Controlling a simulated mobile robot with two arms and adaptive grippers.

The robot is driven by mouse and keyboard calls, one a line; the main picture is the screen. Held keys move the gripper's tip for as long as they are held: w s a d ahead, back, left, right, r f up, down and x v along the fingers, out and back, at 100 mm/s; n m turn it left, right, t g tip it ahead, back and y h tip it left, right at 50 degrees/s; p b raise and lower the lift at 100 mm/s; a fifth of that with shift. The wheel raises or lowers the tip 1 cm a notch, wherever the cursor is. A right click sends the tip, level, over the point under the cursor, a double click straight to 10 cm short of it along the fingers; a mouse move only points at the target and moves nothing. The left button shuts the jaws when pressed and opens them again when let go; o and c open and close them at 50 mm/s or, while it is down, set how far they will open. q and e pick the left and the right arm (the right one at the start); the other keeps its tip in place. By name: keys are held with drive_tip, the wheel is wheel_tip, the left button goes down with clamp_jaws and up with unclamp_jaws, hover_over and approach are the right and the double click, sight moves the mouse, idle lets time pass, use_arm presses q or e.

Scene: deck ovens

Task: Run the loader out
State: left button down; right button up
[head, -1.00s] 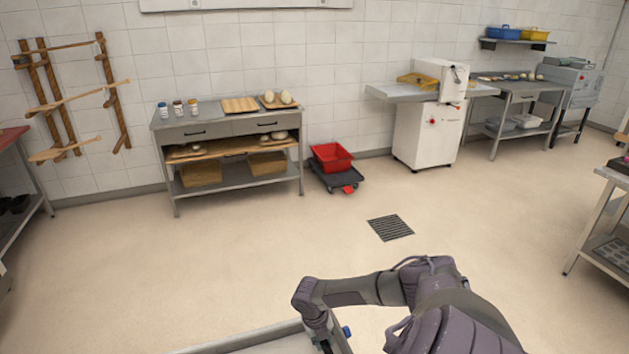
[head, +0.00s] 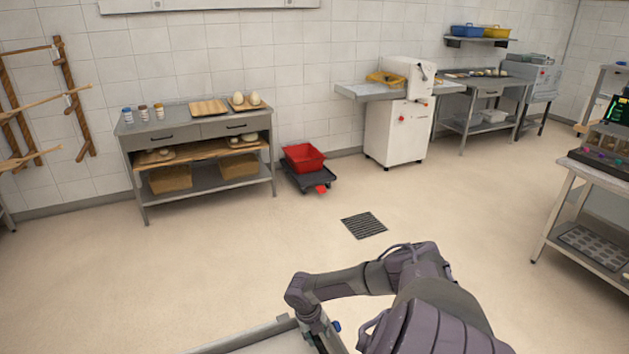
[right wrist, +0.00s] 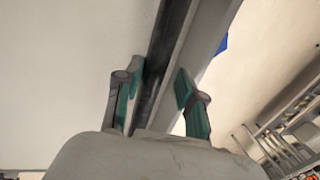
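The loader's grey edge rail (head: 250,336) and part of its pale flat surface show at the bottom of the head view. My right gripper (head: 322,335) is at the corner of this rail, with the arm bent over it. In the right wrist view, the green-padded fingers of my right gripper (right wrist: 158,95) stand on both sides of the loader's rail (right wrist: 205,38) and appear closed on it. A blue knob (head: 336,326) sits by the rail's end. Most of the loader is below the head view. My left gripper is not in view.
The floor ahead is clear around a drain grate (head: 364,225). A steel work table (head: 185,133) and a dolly with a red crate (head: 304,158) stand along the wall. A white machine (head: 396,132) is further right. A steel table (head: 590,215) stands at the right.

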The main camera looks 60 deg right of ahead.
drive_tip(key=shift+o, duration=0.8)
drive_tip(key=shift+s+d, duration=0.15)
drive_tip(key=shift+w+a+r, duration=0.2)
wheel_tip(320, 180, up, 11)
drive_tip(key=w+a, duration=0.1)
drive_tip(key=shift+a+r, duration=0.15)
drive_tip(key=shift+a, duration=0.2)
drive_tip(key=shift+w, duration=0.1)
